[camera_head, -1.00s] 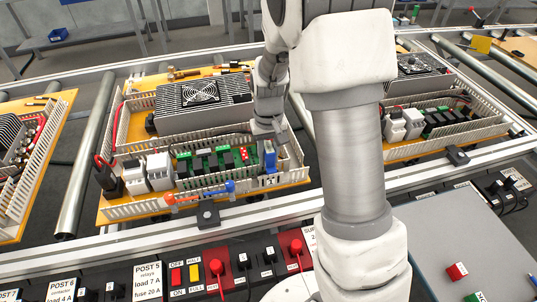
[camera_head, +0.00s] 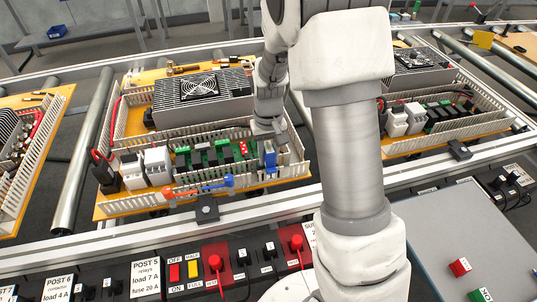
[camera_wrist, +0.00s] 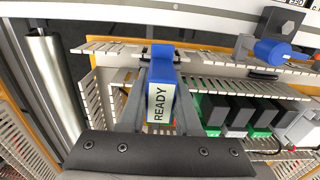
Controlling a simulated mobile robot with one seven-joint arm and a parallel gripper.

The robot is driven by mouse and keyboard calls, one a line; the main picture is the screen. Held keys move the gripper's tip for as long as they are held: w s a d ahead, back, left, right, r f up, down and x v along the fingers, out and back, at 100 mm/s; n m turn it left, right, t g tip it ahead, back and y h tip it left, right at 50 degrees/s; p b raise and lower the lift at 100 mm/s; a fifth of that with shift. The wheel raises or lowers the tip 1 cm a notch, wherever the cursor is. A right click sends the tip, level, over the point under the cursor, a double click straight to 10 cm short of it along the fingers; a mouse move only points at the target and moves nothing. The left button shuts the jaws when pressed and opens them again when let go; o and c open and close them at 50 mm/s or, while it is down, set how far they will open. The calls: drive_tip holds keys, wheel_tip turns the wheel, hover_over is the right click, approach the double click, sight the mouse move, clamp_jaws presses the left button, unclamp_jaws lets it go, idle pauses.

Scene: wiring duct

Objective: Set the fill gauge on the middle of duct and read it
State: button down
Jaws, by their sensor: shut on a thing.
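The fill gauge is a blue block with a white label reading READY (camera_wrist: 160,101); in the head view it shows as a small blue upright piece (camera_head: 270,159). My gripper (camera_wrist: 160,108) is shut on it, one finger along each side. The gauge is over the front slotted duct (camera_wrist: 110,50), near the duct's right end in the head view (camera_head: 285,181), not its middle. I cannot tell whether the gauge touches the duct. My wrist and fingers hide part of the board behind the gauge.
Green and black modules (camera_head: 210,155) and white blocks (camera_head: 157,163) stand behind the duct. A finned unit with a fan (camera_head: 202,95) is farther back. A roller (camera_head: 82,150) is at left.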

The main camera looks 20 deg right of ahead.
sight(269, 147)
drive_tip(key=c, duration=0.5)
unclamp_jaws()
wheel_tip(269, 147, up, 18)
drive_tip(key=p, duration=0.3)
drive_tip(key=shift+w+f, duration=0.1)
drive_tip(key=shift+f, duration=0.15)
drive_tip(key=shift+s+r+t+p, duration=1)
drive_tip(key=shift+s+r, duration=1.35)
drive_tip(key=shift+s, duration=1.1)
drive_tip(key=shift+s+r+t+p, duration=0.95)
drive_tip(key=shift+s+r, duration=1.45)
drive_tip(key=shift+s, duration=1)
drive_tip(key=shift+s+r+t+p, duration=0.95)
drive_tip(key=shift+s+r, duration=1.4)
drive_tip(key=shift+s, duration=1.1)
